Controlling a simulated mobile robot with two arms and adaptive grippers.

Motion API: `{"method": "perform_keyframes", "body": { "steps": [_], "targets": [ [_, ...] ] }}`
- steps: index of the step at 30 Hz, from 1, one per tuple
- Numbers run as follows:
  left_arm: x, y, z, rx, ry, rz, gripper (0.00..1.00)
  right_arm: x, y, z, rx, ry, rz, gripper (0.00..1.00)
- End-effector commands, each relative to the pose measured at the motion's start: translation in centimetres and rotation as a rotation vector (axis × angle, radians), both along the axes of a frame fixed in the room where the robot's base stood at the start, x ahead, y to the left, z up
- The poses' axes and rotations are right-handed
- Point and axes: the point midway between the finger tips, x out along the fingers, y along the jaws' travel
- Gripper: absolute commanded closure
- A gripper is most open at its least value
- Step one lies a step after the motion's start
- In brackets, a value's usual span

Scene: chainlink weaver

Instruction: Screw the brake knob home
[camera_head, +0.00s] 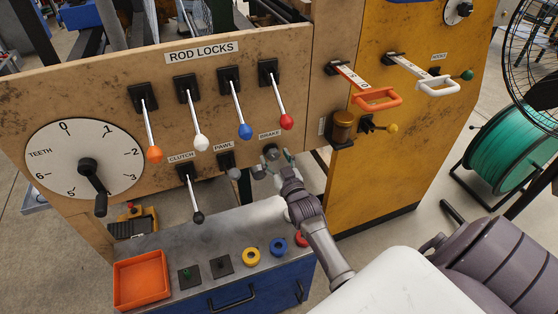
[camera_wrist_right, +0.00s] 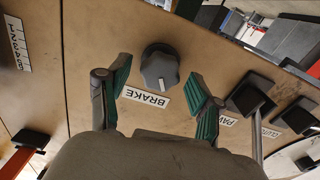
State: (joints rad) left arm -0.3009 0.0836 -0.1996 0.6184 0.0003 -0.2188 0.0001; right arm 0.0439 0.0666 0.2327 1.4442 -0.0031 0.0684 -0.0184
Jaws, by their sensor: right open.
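The brake knob (camera_head: 271,151) is a grey ribbed knob with a pale pointer mark, on the wooden panel beside the BRAKE label (camera_head: 270,135). In the right wrist view the knob (camera_wrist_right: 160,68) sits just beyond and between my fingertips, with the BRAKE label (camera_wrist_right: 146,97) near it. Whether it sits flush cannot be told. My right gripper (camera_head: 273,165) is in front of the panel at the knob. Its green-padded fingers (camera_wrist_right: 162,88) are spread wide either side of the knob, with no clear contact. My left gripper is not in view.
The pawl lever (camera_head: 227,163) and clutch lever (camera_head: 192,192) stand close left of the knob. Rod lock levers (camera_head: 240,110) hang above. A brown jar (camera_head: 342,126) is to the right. A metal-topped bench (camera_head: 220,232) with buttons and an orange tray (camera_head: 141,280) lies below.

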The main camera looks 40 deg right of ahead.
Motion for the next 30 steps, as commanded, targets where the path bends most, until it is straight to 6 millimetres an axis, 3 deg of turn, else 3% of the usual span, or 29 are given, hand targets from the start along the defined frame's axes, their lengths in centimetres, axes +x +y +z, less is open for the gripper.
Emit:
{"method": "perform_keyframes", "body": {
  "steps": [18, 30],
  "targets": [
    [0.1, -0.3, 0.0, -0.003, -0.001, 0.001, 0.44, -10.5, 2.5, -0.2, 0.002, 0.004, 0.000, 0.35],
    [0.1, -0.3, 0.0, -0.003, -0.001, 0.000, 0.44, -11.5, 2.8, -0.1, 0.001, 0.002, 0.000, 0.35]
  ]
}}
